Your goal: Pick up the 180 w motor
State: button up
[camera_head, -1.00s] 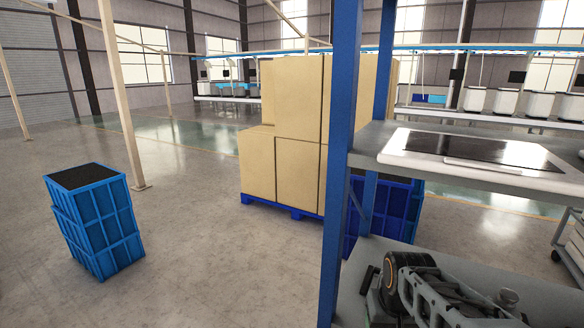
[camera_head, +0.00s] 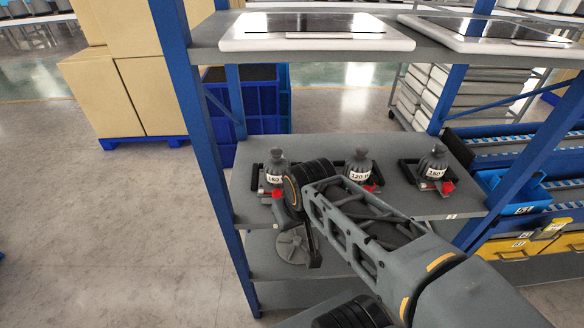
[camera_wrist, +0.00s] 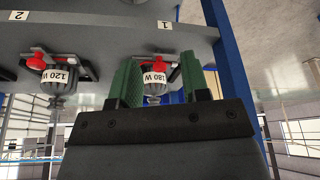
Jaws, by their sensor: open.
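The 180 W motor (camera_head: 277,169) stands at the left end of the middle shelf in the head view, dark with a white label, in a black holder with a red part. My arm partly covers it. In the wrist view, which is upside down, the 180 W motor (camera_wrist: 156,88) shows between and beyond the two green fingers of my gripper (camera_wrist: 159,65). The fingers are apart, with nothing clearly held; whether they touch the motor cannot be told.
The 120 W motor (camera_head: 358,164) stands in the middle of the shelf (camera_head: 240,196), and another motor (camera_head: 435,164) at its right. White panels (camera_head: 305,42) lie on the shelf above. A blue post (camera_head: 196,130) bounds the left side. Open floor lies left of the rack.

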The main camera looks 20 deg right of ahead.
aim_at(270, 178)
jog(key=u, duration=0.05)
jog(key=k, duration=0.55)
jog(key=u, duration=1)
jog(key=k, duration=0.9)
jog(key=u, duration=0.35)
jog(key=i, duration=1.3)
jog(key=z, duration=1.4)
jog(key=i, duration=0.75)
jog(key=z, duration=0.7)
